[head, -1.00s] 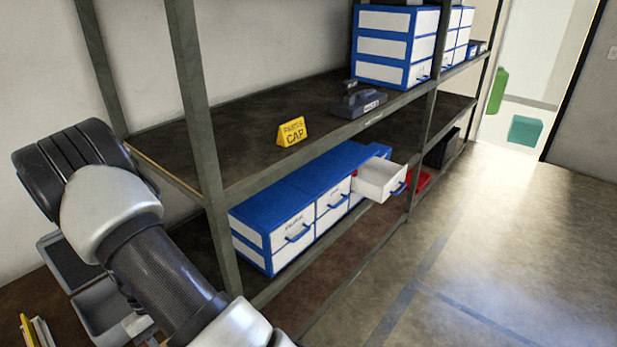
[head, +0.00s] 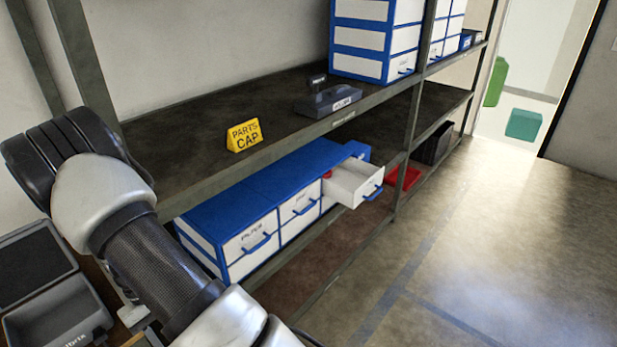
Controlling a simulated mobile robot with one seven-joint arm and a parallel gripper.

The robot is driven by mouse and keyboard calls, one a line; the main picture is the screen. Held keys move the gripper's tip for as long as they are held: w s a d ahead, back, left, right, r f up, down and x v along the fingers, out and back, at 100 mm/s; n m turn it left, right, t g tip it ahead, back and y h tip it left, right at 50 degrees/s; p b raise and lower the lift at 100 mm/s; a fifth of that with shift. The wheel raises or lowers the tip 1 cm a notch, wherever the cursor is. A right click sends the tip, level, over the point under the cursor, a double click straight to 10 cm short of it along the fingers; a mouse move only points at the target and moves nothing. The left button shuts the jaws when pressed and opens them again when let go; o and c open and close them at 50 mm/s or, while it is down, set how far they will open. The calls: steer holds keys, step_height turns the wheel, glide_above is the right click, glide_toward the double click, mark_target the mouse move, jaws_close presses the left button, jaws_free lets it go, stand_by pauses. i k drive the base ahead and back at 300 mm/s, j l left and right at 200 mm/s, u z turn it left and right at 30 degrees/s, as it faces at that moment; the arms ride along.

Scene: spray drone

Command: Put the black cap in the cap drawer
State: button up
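A white drawer (head: 354,185) with a blue handle stands pulled out of the row of blue and white drawer units (head: 262,208) on the lower shelf. A small red thing shows at its back left; I cannot tell what it is. A yellow sign (head: 244,135) reading "PARTS CAP" stands on the shelf above the drawers. No black cap can be made out. My arm fills the lower left of the head view, but my gripper is outside the picture.
A dark grey tool-like block (head: 328,98) lies on the middle shelf (head: 190,130). Blue and white drawer units (head: 372,42) stand above right. Grey bins (head: 58,318) are at lower left. A shelf post (head: 412,120) stands right of the open drawer. The floor (head: 480,240) at right is clear.

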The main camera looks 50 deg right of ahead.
mark_target(346, 180)
steer(key=l, duration=0.55)
steer(key=l+u, duration=0.1)
steer(key=l, duration=0.45)
steer(key=k+l+u, duration=0.1)
steer(key=l, duration=0.4)
steer(key=k+l, duration=0.1)
steer(key=l, duration=0.45)
steer(key=k+l+u, duration=0.1)
steer(key=l, duration=0.45)
steer(key=k+l, duration=0.1)
steer(key=l, duration=0.45)
steer(key=l+u, duration=0.15)
steer(key=l, duration=0.75)
steer(key=k+l, duration=0.1)
steer(key=l, duration=0.3)
steer(key=i, duration=0.3)
